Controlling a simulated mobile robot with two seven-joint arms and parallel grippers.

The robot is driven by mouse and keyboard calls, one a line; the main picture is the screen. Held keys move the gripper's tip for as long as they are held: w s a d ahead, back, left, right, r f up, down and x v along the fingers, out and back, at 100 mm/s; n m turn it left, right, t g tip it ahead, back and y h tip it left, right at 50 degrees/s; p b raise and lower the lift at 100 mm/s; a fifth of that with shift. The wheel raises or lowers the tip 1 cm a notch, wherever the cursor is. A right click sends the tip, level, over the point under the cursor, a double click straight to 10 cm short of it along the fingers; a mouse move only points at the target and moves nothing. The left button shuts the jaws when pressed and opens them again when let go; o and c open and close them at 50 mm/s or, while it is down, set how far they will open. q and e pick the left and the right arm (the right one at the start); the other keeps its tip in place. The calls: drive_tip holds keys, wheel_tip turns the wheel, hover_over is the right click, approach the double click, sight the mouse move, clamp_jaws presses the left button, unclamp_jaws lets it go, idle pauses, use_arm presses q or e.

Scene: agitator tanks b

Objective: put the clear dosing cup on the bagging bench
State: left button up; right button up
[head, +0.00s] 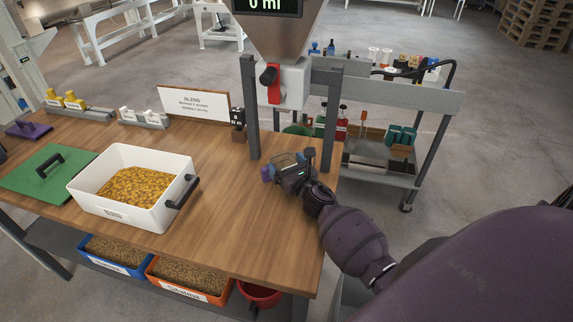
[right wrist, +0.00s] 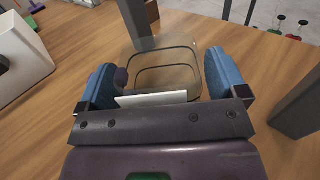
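The clear dosing cup (right wrist: 166,75) stands between the blue fingers of my right gripper (right wrist: 165,80), over the wooden bench. In the head view the cup (head: 288,160) is small and partly covered by my right gripper (head: 289,165), near the bench's right end. The fingers are wide apart, one on each side of the cup. I cannot tell whether both press on it. A pale strip shows at its near side. My left gripper is out of view. No bench in view is readably marked as the bagging bench.
A hopper (head: 283,40) on grey posts rises behind the cup. A grey cart (head: 385,165) stands beyond. White tables (head: 120,30) stand far back.

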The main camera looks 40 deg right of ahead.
drive_tip(key=shift+o, duration=0.6)
drive_tip(key=shift+r, duration=0.1)
drive_tip(key=shift+r, duration=0.15)
drive_tip(key=s, duration=1)
drive_tip(key=shift+s+a, duration=0.15)
drive_tip(key=shift+a, duration=0.25)
drive_tip(key=shift+s+a, duration=0.1)
drive_tip(key=shift+s, duration=0.8)
